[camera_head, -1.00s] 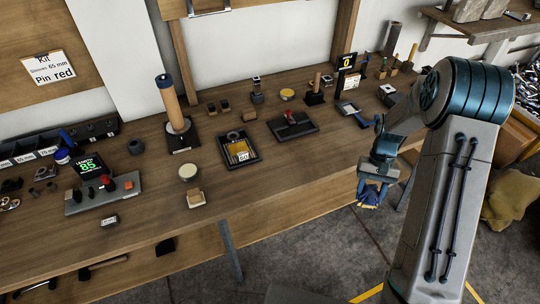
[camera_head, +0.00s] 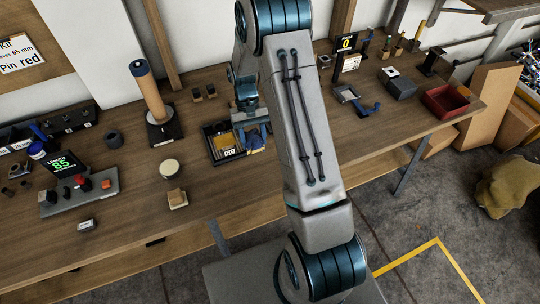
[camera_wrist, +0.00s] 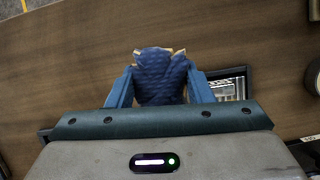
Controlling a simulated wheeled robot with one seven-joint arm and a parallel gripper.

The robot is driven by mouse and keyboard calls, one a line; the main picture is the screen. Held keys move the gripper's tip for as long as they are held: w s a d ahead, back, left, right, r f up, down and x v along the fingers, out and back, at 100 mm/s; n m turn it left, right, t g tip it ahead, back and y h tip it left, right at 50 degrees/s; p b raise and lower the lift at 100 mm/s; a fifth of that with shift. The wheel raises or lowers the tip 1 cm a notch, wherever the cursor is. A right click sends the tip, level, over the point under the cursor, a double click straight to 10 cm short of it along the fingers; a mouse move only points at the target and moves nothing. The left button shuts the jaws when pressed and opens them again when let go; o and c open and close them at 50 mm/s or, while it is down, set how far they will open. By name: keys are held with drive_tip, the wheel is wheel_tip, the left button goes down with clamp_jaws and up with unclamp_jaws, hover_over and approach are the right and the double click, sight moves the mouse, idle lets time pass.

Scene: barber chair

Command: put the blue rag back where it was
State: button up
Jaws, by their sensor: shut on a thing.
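The blue rag (camera_wrist: 160,80) is pinched between the two blue fingers of my gripper (camera_wrist: 160,92) in the wrist view. It is bunched up, with tan bits showing at its edges. In the head view the rag (camera_head: 256,138) and my gripper (camera_head: 252,128) are over the workbench, by the right side of a black framed tray (camera_head: 213,153) with a yellow patch and a small label. My forearm hides part of the bench behind and right of the gripper. I cannot tell whether the rag touches the bench.
A wooden post on a black base (camera_head: 160,125) stands left of the tray. A round pale-topped stand (camera_head: 169,167) is at the bench front. A blue-handled dustpan-like tool (camera_head: 357,100), a grey box (camera_head: 398,84) and a red bin (camera_head: 446,101) sit on the right.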

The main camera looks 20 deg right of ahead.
drive_tip(key=s+d+r+m+t+y+b, duration=0.2)
drive_tip(key=s+d+m, duration=0.6)
drive_tip(key=s, duration=0.1)
drive_tip(key=s+d+r+m+t+y+b, duration=0.2)
drive_tip(key=s+d+r+m+t, duration=0.1)
drive_tip(key=s+d+m, duration=0.5)
drive_tip(key=shift+m, duration=0.5)
drive_tip(key=w+a+f, duration=0.2)
drive_tip(key=w, duration=0.1)
drive_tip(key=w+a+f+p, duration=0.1)
drive_tip(key=w+f, duration=0.1)
drive_tip(key=w, duration=0.1)
drive_tip(key=w+a+f, duration=0.2)
drive_tip(key=w+f, duration=0.1)
drive_tip(key=shift+w+a, duration=0.3)
drive_tip(key=shift+a, duration=0.05)
drive_tip(key=shift+f+p, duration=0.4)
drive_tip(key=shift+f, duration=1.65)
drive_tip(key=shift+f, duration=0.2)
drive_tip(key=o, duration=0.9)
drive_tip(key=shift+r, duration=0.1)
